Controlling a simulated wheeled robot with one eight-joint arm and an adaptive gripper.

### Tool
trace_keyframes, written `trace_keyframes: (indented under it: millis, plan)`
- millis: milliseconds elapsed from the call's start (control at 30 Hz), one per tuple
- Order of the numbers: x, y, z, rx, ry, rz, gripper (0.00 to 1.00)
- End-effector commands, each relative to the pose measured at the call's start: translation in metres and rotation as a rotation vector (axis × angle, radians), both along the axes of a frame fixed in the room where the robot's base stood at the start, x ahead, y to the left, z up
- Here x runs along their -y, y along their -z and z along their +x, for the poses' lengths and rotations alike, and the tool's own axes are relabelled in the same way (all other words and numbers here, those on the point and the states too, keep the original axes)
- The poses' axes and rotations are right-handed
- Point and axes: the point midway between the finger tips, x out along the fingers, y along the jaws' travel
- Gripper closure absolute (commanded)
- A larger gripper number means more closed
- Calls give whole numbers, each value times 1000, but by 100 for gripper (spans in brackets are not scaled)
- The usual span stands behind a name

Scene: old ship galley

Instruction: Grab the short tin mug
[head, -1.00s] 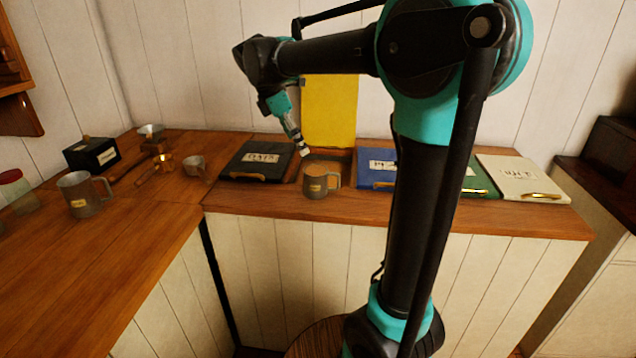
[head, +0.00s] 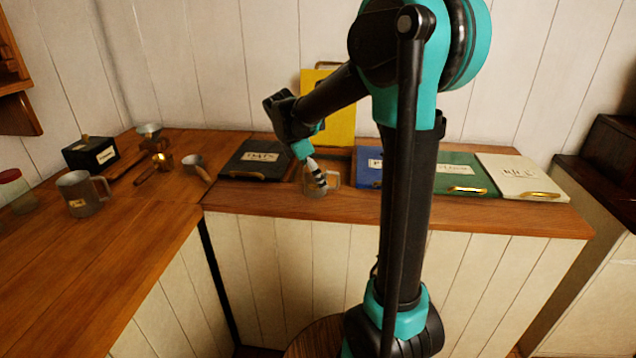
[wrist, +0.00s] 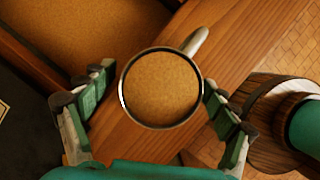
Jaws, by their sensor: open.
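A short tin mug (wrist: 160,88) with a shiny rim is seen from above in the wrist view, its inside showing a brown, grainy surface. Its handle points to the upper right there. My gripper (wrist: 158,108) is open, with one finger on each side of the mug; I cannot tell whether either touches it. In the head view the mug (head: 309,187) stands on the back counter, partly hidden by my gripper (head: 318,181). A taller tin mug (head: 82,194) with a label stands on the left counter.
A dark labelled panel (head: 254,160) lies left of the mug; blue, green (head: 462,175) and white (head: 520,178) ones lie to its right. A yellow panel (head: 341,118) stands behind. The counter's front edge is close.

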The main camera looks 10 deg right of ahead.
Motion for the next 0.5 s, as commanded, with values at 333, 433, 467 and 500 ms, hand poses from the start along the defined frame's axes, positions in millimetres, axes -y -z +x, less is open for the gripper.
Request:
trace_keyframes:
  millis: [333,433,467,500]
  plan:
    - [5,13,1,1,0,0,13]
    - [5,13,1,1,0,0,19]
    - [5,13,1,1,0,0,23]
    - [5,13,1,1,0,0,28]
